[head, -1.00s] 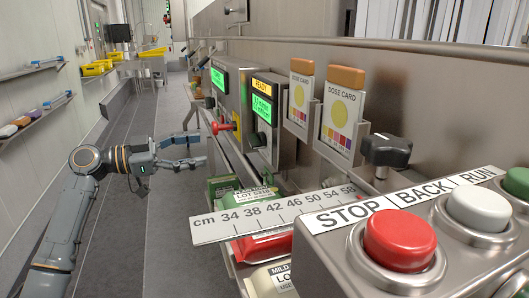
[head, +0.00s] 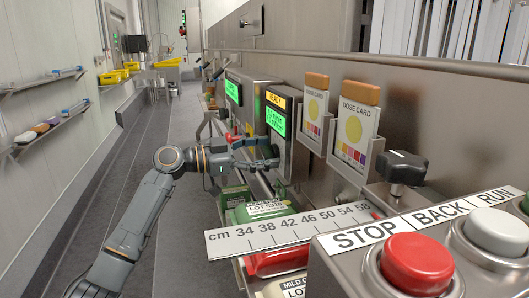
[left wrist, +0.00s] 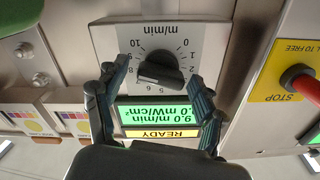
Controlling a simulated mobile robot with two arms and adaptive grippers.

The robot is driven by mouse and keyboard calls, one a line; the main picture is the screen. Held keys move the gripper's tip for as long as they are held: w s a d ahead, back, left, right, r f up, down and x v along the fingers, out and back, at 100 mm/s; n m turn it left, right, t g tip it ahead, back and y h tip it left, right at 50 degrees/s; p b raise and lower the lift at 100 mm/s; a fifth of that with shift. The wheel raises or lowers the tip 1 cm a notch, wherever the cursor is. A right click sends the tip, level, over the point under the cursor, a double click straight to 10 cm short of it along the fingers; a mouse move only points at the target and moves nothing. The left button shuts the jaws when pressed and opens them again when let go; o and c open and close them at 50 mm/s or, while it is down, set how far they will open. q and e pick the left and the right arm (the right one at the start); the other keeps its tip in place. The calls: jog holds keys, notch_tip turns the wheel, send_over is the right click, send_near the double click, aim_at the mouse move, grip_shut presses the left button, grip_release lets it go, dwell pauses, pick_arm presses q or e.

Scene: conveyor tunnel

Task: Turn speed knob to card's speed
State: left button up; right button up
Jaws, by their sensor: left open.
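The black speed knob (left wrist: 160,70) sits on a grey numbered dial marked m/min, upside down in the left wrist view. My left gripper (left wrist: 158,74) is open, with one finger on each side of the knob in that view; contact cannot be told. The display (left wrist: 157,116) beside the dial is lit green and shows 9.0 m/min, with a yellow READY bar. In the head view my left gripper (head: 270,153) is in front of the READY box (head: 278,115) and hides the knob. Two dose cards (head: 315,105) (head: 355,125) stand in holders; their fine print is unreadable. My right gripper is out of view.
A ruler (head: 285,230), green and red packs and a black clamp knob (head: 402,168) are nearer. STOP, BACK and RUN buttons (head: 418,262) are front right. The aisle floor is clear.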

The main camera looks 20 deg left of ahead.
pick_arm(q)
jog(key=c, duration=1.2)
jog(key=shift+o, duration=0.2)
jog(key=shift+r+n, duration=0.1)
jog(key=shift+n, duration=0.2)
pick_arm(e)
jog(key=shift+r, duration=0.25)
pick_arm(q)
jog(key=shift+n+p, duration=0.6)
jog(key=n+p, duration=0.2)
jog(key=n, duration=0.2)
jog(key=shift+w+r+p, duration=0.15)
jog(key=shift+p, duration=0.2)
jog(key=n+p, duration=0.2)
jog(key=n, duration=0.2)
jog(key=shift+w+a, duration=0.1)
jog(key=shift+n+p, duration=0.3)
jog(key=shift+n, duration=0.2)
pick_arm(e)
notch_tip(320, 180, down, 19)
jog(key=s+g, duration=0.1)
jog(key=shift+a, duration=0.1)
